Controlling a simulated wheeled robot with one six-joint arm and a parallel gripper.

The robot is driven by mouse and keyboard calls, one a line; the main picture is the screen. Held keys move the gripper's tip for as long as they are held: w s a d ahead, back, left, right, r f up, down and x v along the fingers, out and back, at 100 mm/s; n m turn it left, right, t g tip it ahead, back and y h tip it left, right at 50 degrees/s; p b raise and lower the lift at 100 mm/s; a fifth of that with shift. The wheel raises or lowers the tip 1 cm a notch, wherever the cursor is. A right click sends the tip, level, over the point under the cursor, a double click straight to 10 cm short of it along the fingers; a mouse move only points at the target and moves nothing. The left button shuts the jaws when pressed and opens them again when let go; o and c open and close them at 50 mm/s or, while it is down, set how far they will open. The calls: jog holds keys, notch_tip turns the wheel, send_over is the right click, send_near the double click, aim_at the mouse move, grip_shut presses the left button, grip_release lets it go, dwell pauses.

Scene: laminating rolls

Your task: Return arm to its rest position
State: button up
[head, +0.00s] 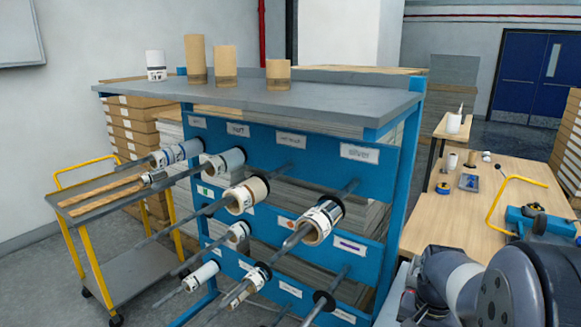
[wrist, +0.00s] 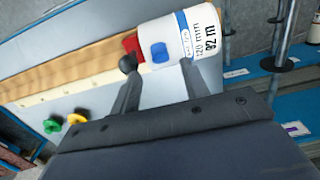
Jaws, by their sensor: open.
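In the wrist view my gripper (wrist: 157,63) shows as two dark fingers set apart, with a gap between them. In the head view my grey arm (head: 490,290) is folded at the lower right, by the workbench. The gripper itself is not visible there.
A blue rack (head: 403,170) with rolls on protruding spindles stands in the middle. A yellow-handled cart (head: 140,262) is at its left. A wooden workbench (head: 455,222) at the right holds a yellow-framed tool (head: 490,212) close to my arm. Floor shows at the lower left.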

notch_tip(320, 180, down, 5)
jog(key=shift+r, duration=0.2)
jog(key=shift+r+p, duration=0.3)
jog(key=shift+r, duration=0.05)
